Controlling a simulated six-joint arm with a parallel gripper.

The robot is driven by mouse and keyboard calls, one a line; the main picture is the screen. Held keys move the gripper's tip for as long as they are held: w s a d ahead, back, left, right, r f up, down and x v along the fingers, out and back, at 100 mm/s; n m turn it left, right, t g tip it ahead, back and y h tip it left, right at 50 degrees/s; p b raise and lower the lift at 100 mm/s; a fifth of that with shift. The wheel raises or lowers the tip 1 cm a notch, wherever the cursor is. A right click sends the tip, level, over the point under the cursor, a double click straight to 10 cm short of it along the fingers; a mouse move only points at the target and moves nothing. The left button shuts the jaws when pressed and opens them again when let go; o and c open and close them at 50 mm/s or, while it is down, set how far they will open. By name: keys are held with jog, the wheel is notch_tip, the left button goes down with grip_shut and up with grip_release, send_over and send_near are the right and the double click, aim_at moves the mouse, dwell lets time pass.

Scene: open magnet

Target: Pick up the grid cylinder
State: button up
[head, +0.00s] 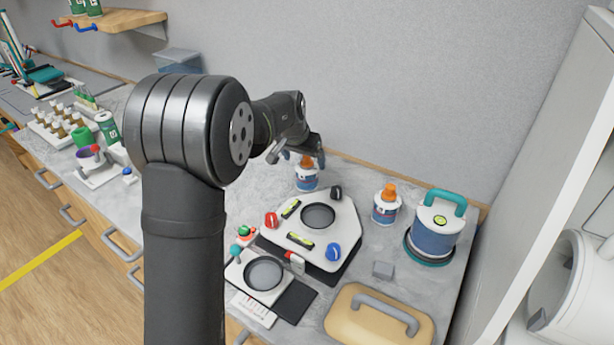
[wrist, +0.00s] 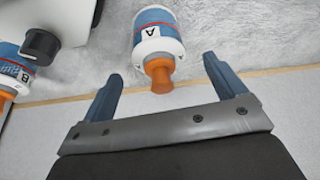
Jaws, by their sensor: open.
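My gripper (head: 300,157) is open and empty, above and beside a white-and-blue bottle with an orange top (head: 307,181) near the wall. In the wrist view, this bottle, labelled A (wrist: 158,40), lies ahead of and between the two spread fingertips (wrist: 162,68), its orange top toward me. No contact shows. A like bottle, labelled B (wrist: 12,72), is at the wrist view's left edge; it seems to be the right-hand bottle (head: 386,207) in the head view. A blue cylinder with a teal handle (head: 434,238) stands further right. I cannot tell which is called the grid cylinder.
A white device with coloured knobs (head: 318,214) stands in front of the bottles. The wall (head: 390,90) is close behind.

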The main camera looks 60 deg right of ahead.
aim_at(305, 164)
jog(key=shift+x, duration=3)
jog(key=shift+s+a, duration=0.1)
jog(key=c, duration=1.3)
